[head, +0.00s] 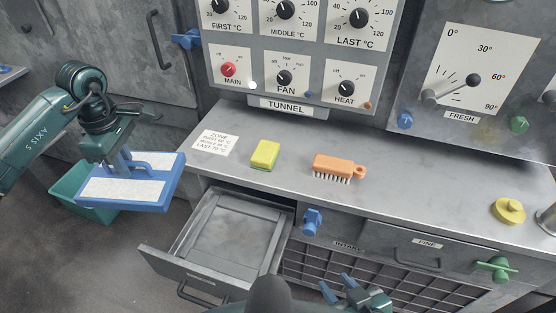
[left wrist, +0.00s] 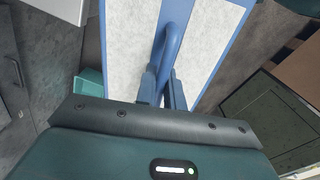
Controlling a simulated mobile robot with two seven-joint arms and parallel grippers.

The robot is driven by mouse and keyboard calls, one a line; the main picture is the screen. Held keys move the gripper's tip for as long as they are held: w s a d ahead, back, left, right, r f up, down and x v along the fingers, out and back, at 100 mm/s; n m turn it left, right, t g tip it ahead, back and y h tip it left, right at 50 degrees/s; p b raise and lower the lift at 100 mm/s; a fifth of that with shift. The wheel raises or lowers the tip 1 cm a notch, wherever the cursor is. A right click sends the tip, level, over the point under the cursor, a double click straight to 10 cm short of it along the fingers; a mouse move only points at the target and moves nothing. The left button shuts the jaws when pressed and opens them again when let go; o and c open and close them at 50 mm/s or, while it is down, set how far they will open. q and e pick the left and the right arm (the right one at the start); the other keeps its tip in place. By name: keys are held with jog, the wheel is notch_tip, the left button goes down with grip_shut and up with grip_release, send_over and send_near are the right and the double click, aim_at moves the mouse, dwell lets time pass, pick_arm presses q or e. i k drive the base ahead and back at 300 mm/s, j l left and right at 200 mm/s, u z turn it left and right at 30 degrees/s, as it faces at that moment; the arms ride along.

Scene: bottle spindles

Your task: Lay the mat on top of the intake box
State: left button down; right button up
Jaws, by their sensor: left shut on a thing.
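The mat (head: 150,189) is a flat blue-framed panel with two white pads and a blue loop handle. My left gripper (head: 120,158) is shut on its handle and holds it in the air, left of the counter. In the left wrist view the mat (left wrist: 215,35) lies beyond the fingers (left wrist: 163,92), which grip the handle. An INTAKE label (head: 348,246) is on the counter front, above a dark grille. Left of it a grey box-like drawer (head: 171,264) is pulled out, its inside bare. My right gripper (head: 338,287) is low at the bottom edge, fingers apart and empty.
A teal bin (head: 66,190) stands on the floor, partly behind the mat. On the counter (head: 290,137) lie a yellow-green sponge (head: 264,154), an orange brush (head: 337,167) and a yellow knob-like piece (head: 508,210). A blue latch (head: 312,221) sits beside the drawer. A green handle (head: 493,268) is further right.

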aim_at(422, 186)
jog(key=k+l+z, duration=0.15)
jog(key=l, duration=0.75)
jog(key=l+z, duration=0.2)
jog(key=l, duration=0.7)
jog(key=l+z, duration=0.15)
jog(key=l, duration=0.7)
jog(key=i, duration=0.45)
